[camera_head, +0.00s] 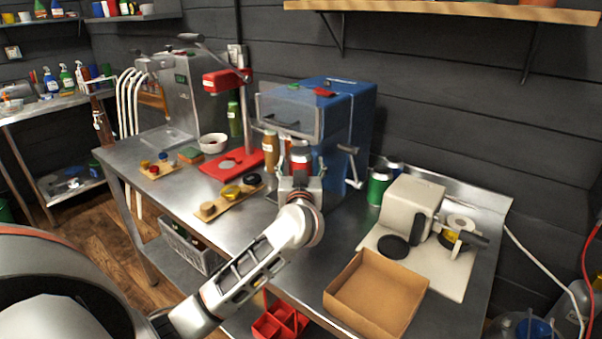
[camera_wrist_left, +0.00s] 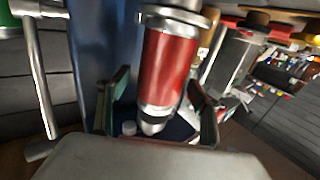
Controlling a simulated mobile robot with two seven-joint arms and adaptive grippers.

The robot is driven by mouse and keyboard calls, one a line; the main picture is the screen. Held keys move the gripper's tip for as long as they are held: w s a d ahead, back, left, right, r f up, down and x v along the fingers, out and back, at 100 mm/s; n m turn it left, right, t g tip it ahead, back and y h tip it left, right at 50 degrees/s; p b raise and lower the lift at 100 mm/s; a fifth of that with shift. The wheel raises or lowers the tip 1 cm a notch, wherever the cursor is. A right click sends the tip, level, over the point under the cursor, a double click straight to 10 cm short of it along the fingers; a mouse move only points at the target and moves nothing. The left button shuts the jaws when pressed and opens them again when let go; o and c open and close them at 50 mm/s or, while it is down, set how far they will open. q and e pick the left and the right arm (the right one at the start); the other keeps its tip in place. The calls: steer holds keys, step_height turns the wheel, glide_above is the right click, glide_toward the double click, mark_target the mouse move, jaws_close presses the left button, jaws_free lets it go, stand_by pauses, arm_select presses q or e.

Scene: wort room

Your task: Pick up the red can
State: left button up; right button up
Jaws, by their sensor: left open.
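The red can (camera_head: 299,156) stands in front of the blue machine on the metal table, its lower part hidden by my left gripper (camera_head: 300,177). In the left wrist view the red can (camera_wrist_left: 168,62) appears large, with a red body and silver ends. My left gripper (camera_wrist_left: 162,108) is open there, one finger on each side of the can's near end, with visible gaps between fingers and can. I cannot tell exactly how deep the can sits between them. My right gripper is not in view.
The blue machine (camera_head: 348,118) stands close behind the can. A brown bottle (camera_head: 270,150) is just to its left. A green can (camera_head: 379,187), a white appliance (camera_head: 409,203) and an open cardboard box (camera_head: 376,292) are to the right. A wooden board (camera_head: 226,203) with small items lies left.

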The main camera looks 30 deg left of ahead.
arm_select(q)
steer(key=shift+w+a, duration=0.4)
steer(key=shift+w, duration=0.15)
steer(key=c, duration=1.5)
steer(key=shift+r, duration=0.1)
